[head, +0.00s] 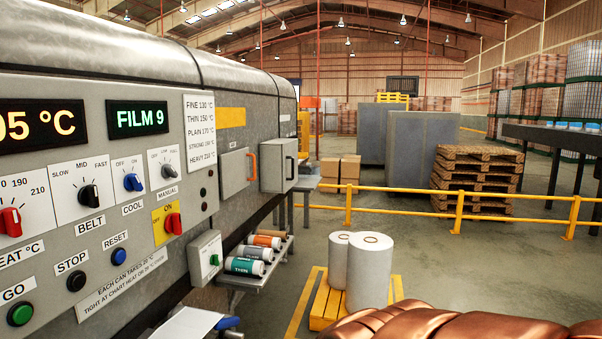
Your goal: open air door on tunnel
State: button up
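The tunnel (100,50) is a long grey metal machine along the left side. On its side are two small grey doors. One door (235,172) has an orange handle (252,164) and looks shut, lying flat against the side. Just beyond it, a box-like cover (278,172) with a black handle (291,168) stands out from the side. I see no readable label saying which one is the air door. My gripper is not in view; a copper-coloured form at the bottom right may be part of my own body.
The control panel (97,210) with knobs and buttons is nearest on the left. White rolls (369,272) stand on a yellow pallet (322,306). A yellow rail (400,190) crosses behind; open floor lies between.

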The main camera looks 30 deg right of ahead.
aim_at(235, 166)
jog(key=z, duration=0.6)
jog(key=i, duration=0.55)
jog(key=z, duration=0.55)
jog(key=i, duration=1.3)
jog(key=u, duration=0.95)
jog(key=i, duration=0.9)
jog(key=u, duration=0.8)
